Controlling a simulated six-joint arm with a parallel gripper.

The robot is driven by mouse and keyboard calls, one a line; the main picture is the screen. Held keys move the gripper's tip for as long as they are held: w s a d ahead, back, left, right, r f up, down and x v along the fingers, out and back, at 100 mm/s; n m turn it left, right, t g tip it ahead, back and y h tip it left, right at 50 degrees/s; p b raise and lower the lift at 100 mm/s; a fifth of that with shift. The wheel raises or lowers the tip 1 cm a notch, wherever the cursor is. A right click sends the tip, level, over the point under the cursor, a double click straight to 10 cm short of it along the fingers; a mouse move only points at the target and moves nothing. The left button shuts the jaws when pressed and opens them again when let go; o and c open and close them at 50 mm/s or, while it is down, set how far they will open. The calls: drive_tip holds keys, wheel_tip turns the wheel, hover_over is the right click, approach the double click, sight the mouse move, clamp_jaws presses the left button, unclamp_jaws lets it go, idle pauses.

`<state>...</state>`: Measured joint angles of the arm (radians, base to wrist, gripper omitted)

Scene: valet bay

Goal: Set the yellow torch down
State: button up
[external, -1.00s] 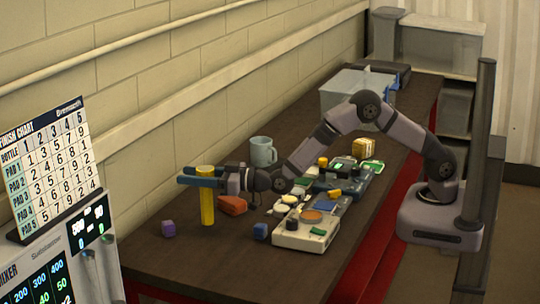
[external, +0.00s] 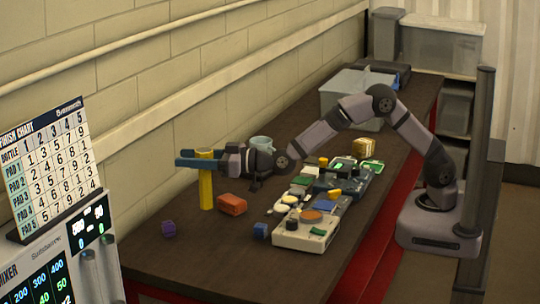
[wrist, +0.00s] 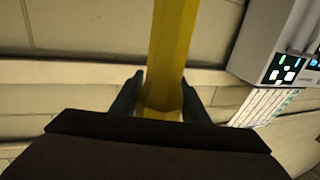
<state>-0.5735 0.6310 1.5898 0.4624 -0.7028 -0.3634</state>
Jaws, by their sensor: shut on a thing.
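The yellow torch (external: 206,188) is upright near the far left part of the dark bench, by the wall. My gripper (external: 198,159) is shut on its upper part, with the arm reaching in from the right. In the wrist view the torch (wrist: 172,50) runs up between the two dark fingers (wrist: 160,100). The torch's lower end is at or just above the bench top; I cannot tell whether it touches.
An orange-red block (external: 232,204) lies close to the right of the torch. A grey-blue mug (external: 262,143) stands behind my gripper. Several devices, including a beige one (external: 305,232), crowd the right.

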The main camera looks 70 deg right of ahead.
drive_tip(key=s+a+n+g+y+b, duration=0.2)
drive_tip(key=s+a+n+y, duration=0.1)
drive_tip(key=s+a, duration=1.1)
drive_tip(key=s+y, duration=0.1)
drive_tip(key=s, duration=0.2)
drive_tip(key=shift+b, duration=0.4)
wheel_tip(320, 180, down, 10)
drive_tip(key=p, duration=0.1)
drive_tip(key=shift+r+p, duration=0.2)
drive_tip(key=shift+p, duration=0.1)
drive_tip(key=shift+w+f+b, duration=0.1)
drive_tip(key=shift+f+b, duration=0.15)
drive_tip(key=shift+b, duration=0.05)
drive_tip(key=o, duration=1.2)
